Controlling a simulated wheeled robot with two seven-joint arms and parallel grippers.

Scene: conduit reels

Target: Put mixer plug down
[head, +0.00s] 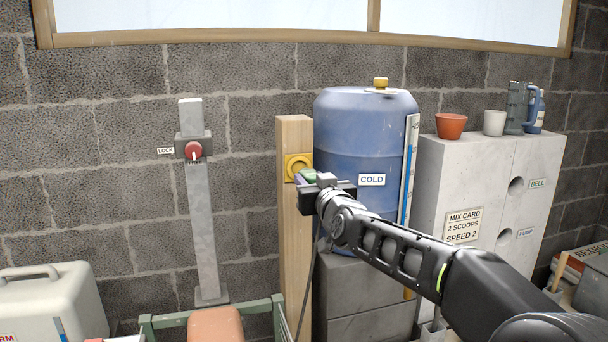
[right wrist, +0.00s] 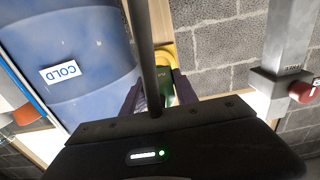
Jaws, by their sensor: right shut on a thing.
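My right gripper (head: 306,177) is shut on the mixer plug, a small green piece (head: 301,176) that is mostly hidden by the gripper. It is held at the front of a yellow ring-shaped socket (head: 298,163) on a wooden post (head: 294,132). In the right wrist view the green plug (right wrist: 168,91) shows between purple fingers (right wrist: 160,97), close to the yellow socket (right wrist: 165,54). I cannot tell whether the plug sits in the socket. A dark cable (head: 308,277) hangs down from the gripper. My left gripper is not in view.
A blue drum (head: 350,120) labelled COLD stands on grey blocks right of the post. A grey post with a red LOCK knob (head: 193,151) stands left. Pots (head: 451,125) stand on the right-hand blocks. A white case (head: 50,305) is at lower left.

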